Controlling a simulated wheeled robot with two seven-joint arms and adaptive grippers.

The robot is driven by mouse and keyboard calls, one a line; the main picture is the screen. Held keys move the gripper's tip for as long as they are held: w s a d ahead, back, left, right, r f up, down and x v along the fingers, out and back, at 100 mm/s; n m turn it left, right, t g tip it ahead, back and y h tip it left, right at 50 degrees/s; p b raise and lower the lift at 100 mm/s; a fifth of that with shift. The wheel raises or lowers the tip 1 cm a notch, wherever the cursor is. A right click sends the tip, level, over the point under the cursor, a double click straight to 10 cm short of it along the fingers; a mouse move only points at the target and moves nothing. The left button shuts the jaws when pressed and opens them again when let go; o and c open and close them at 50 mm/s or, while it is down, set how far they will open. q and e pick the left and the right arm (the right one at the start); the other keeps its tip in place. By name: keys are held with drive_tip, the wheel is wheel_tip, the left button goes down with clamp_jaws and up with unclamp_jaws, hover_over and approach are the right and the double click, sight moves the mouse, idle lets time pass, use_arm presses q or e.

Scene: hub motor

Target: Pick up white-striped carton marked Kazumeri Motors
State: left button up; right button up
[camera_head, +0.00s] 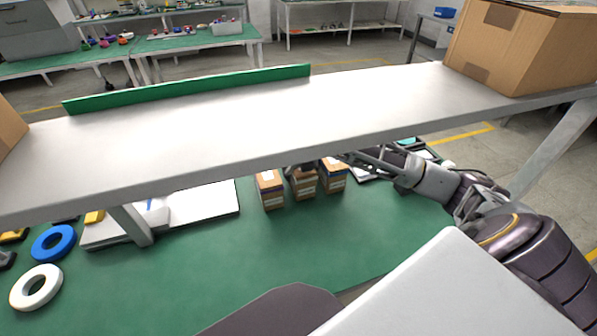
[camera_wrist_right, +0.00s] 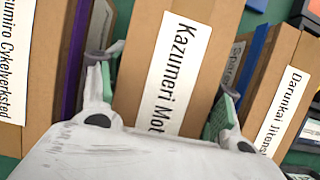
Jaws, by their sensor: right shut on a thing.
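The brown carton (camera_wrist_right: 172,62) with a white label reading "Kazumeri Mot..." fills the middle of the right wrist view. My right gripper (camera_wrist_right: 165,82) is shut on it, one finger against each side. The rest of the label and the carton's lower part are hidden by the gripper. In the head view three small cartons stand in a row on the green table; the middle one (camera_head: 303,186) appears to be the held one. My right arm reaches in from the right under the shelf. I cannot tell whether the carton is lifted. My left gripper is not in view.
A carton labelled "...umiro Cykelverksted" (camera_wrist_right: 22,75) is close on the left, and one labelled "Darunkai Jiten..." (camera_wrist_right: 283,95) on the right. A grey shelf (camera_head: 230,125) spans above the green table (camera_head: 200,270). Blue (camera_head: 53,243) and white (camera_head: 36,288) rings lie at left.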

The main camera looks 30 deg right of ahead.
wheel_tip(320, 180, up, 17)
drive_tip(key=shift+r+p, duration=0.15)
drive_tip(key=shift+p, duration=0.15)
idle(0.5)
idle(0.3)
